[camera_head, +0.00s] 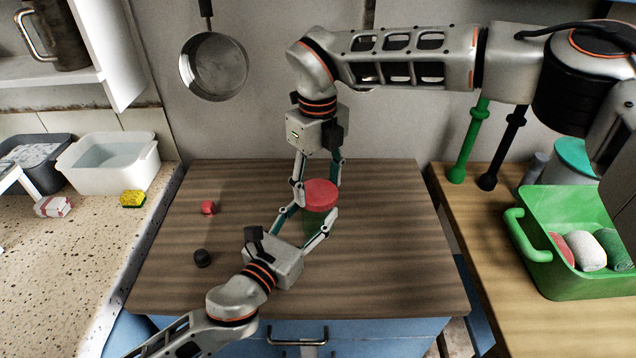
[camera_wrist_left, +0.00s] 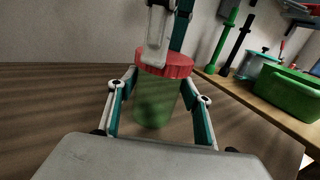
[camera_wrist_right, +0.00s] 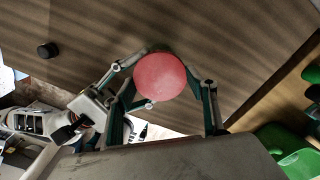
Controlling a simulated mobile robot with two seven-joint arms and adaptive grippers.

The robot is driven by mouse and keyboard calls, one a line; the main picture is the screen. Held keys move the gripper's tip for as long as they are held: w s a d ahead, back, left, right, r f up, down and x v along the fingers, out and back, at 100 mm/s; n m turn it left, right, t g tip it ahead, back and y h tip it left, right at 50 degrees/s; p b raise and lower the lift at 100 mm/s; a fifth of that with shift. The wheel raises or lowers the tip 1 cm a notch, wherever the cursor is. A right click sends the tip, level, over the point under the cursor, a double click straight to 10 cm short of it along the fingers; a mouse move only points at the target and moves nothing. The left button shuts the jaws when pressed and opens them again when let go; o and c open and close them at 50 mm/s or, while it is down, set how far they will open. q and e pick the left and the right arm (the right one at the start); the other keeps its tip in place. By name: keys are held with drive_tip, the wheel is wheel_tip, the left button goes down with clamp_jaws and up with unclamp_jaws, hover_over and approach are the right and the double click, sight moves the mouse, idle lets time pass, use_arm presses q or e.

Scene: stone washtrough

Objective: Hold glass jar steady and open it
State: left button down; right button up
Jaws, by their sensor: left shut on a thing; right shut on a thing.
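The glass jar (camera_wrist_left: 155,100) is green and stands upright on the wooden counter, with a red lid (camera_head: 321,193) on top. The lid shows as a red disc in the right wrist view (camera_wrist_right: 160,77). My left gripper (camera_head: 304,222) is shut on the jar's body from the front, one finger on each side below the lid. My right gripper (camera_head: 319,180) comes down from above and is shut on the lid, its fingers at opposite sides of the rim. Whether the lid is loose on the jar cannot be told. Much of the jar is hidden in the head view.
A small red object (camera_head: 208,208) and a small dark round object (camera_head: 202,258) lie on the counter (camera_head: 385,270), left of the jar. A green bin (camera_head: 560,283) with rolled cloths stands on the right-hand table. A pan (camera_head: 214,67) hangs on the wall behind.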

drive_tip(key=n, duration=0.5)
drive_tip(key=shift+n, duration=0.3)
drive_tip(key=n, duration=1.2)
drive_tip(key=shift+s, duration=0.1)
drive_tip(key=n, duration=0.6)
drive_tip(key=shift+r, duration=0.2)
drive_tip(key=shift+r, duration=0.9)
